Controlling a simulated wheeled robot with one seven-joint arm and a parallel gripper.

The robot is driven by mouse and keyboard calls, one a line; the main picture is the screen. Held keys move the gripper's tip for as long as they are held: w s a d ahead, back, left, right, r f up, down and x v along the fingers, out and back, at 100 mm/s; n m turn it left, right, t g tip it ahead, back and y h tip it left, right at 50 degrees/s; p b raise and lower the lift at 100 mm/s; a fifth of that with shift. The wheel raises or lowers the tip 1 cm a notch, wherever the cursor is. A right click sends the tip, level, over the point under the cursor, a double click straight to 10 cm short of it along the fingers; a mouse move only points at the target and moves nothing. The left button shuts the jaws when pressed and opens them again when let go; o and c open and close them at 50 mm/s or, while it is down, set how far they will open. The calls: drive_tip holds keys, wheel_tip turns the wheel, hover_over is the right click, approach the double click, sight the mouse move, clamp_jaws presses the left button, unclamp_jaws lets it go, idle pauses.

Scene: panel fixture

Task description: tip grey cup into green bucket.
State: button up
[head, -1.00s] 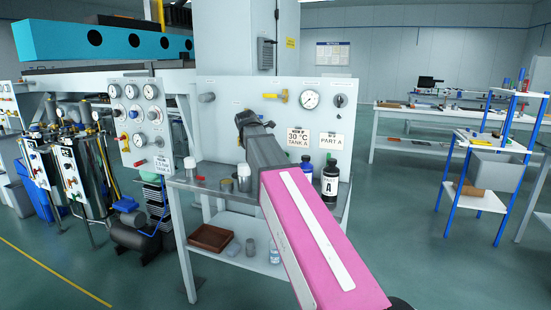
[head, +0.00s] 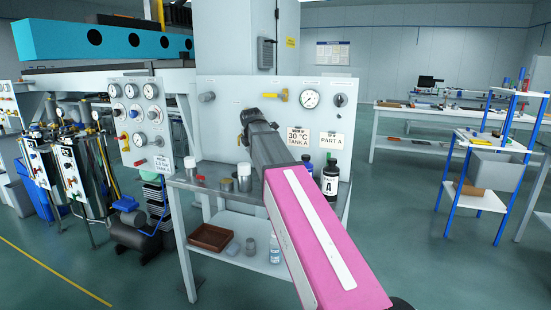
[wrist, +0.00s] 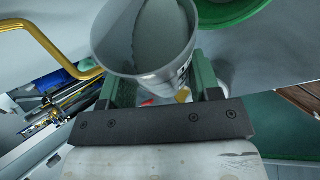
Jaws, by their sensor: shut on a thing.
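My gripper (wrist: 155,90) is shut on the grey cup (wrist: 172,76), which sits between its two green fingers in the wrist view. The cup's open mouth faces the upper part of that view, and grey material shows inside it. The green bucket (wrist: 228,14) shows only as a round green rim at the top right of the wrist view, beyond the cup; I cannot tell its depth or contents. In the head view my gripper (head: 247,125) is at the end of my arm, in front of the gauge panel. The cup and bucket are not discernible there.
A metal bench (head: 205,185) stands below my gripper, with small jars (head: 244,177) and a black bottle (head: 330,181) on top. A brown tray (head: 210,237) is on the lower shelf. The gauge panel (head: 220,130) rises close behind. A yellow handle (wrist: 70,75) shows in the wrist view.

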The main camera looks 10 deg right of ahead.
drive_tip(key=shift+d+f+m+y+p, duration=0.1)
drive_tip(key=shift+f+m+y+p, duration=0.1)
drive_tip(key=shift+y+p, duration=0.3)
drive_tip(key=shift+f+m+y+p, duration=0.15)
drive_tip(key=shift+m+y+p, duration=0.05)
drive_tip(key=shift+y, duration=0.5)
idle(1.2)
drive_tip(key=shift+d+r+y+p, duration=0.15)
drive_tip(key=shift+r+y+p, duration=0.2)
drive_tip(key=shift+r+y, duration=0.25)
idle(1.4)
drive_tip(key=shift+w+d+r+m+g+y+p, duration=0.15)
drive_tip(key=shift+d+r+m+y+p, duration=0.1)
drive_tip(key=shift+d+y, duration=0.25)
drive_tip(key=shift+d+r+m+g+y+p, duration=0.15)
drive_tip(key=shift+d+m+y, duration=0.1)
drive_tip(key=shift+d+y, duration=0.2)
idle(1.0)
drive_tip(key=shift+d+f+y+p, duration=0.3)
drive_tip(key=shift+f+y, duration=0.05)
drive_tip(key=shift+y, duration=0.3)
idle(1.0)
